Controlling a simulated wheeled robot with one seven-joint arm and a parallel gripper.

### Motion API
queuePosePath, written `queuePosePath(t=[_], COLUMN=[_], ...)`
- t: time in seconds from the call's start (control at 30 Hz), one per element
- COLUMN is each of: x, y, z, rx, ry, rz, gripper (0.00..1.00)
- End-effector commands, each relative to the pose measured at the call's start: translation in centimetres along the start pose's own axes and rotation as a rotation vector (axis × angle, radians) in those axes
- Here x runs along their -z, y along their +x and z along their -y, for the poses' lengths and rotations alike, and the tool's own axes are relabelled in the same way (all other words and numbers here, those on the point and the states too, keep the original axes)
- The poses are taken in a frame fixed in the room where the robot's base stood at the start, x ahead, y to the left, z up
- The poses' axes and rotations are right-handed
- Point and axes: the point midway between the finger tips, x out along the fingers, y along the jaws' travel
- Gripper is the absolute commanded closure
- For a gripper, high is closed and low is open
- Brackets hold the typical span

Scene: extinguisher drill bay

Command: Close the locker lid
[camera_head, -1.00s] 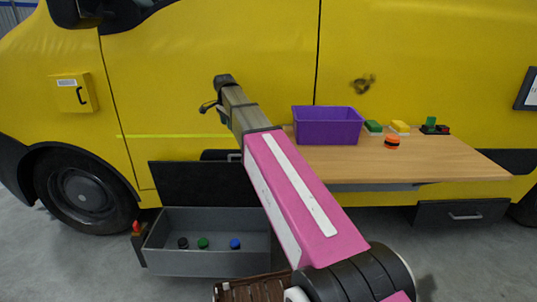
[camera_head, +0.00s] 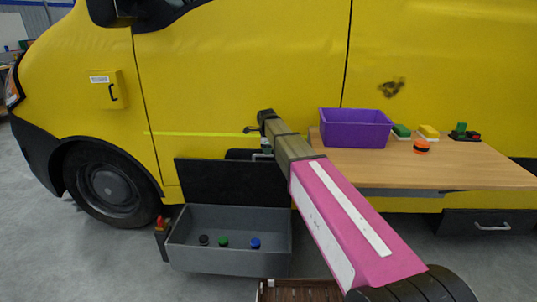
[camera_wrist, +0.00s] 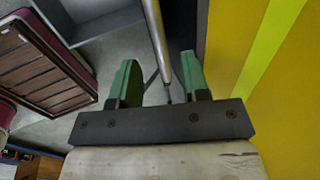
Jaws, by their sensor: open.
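The grey locker (camera_head: 228,262) sits low against the van with its black lid (camera_head: 232,183) standing open and upright at the back. A black, a green and a blue cap lie inside. My gripper (camera_head: 264,150) hangs near the lid's top right edge, mostly hidden by my arm. In the wrist view, my gripper (camera_wrist: 158,75) has two green fingers spread apart. A pale metal bar (camera_wrist: 157,35), probably a lid handle, runs between them without visible contact with either finger. A dark panel beside it is probably the lid.
A wooden shelf (camera_head: 460,172) at right holds a purple bin (camera_head: 355,130), an orange-black puck (camera_head: 421,146) and small blocks. A red-tipped post (camera_head: 160,225) stands at the locker's left. A brown slatted crate (camera_wrist: 45,70) is near. The yellow van is close behind.

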Motion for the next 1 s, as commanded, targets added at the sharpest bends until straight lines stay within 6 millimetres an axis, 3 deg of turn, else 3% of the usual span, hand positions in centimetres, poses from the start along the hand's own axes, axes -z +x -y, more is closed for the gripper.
queuePosePath(t=[0.23, 0.63, 0.67, 0.77, 0.8, 1.0], x=[0.0, 0.0, 0.0, 0.0, 0.0, 0.0], y=[3.0, 3.7, 3.7, 3.7, 3.7, 3.7], z=[0.1, 0.0, 0.0, 0.0, 0.0, -0.2], rx=[0.000, 0.000, 0.000, 0.000, 0.000, 0.003], ry=[0.000, -0.001, -0.001, -0.001, -0.001, -0.001], rz=[0.000, 0.000, 0.000, 0.000, 0.000, 0.000], gripper=[0.58, 0.58, 0.61, 0.94, 1.00, 1.00])
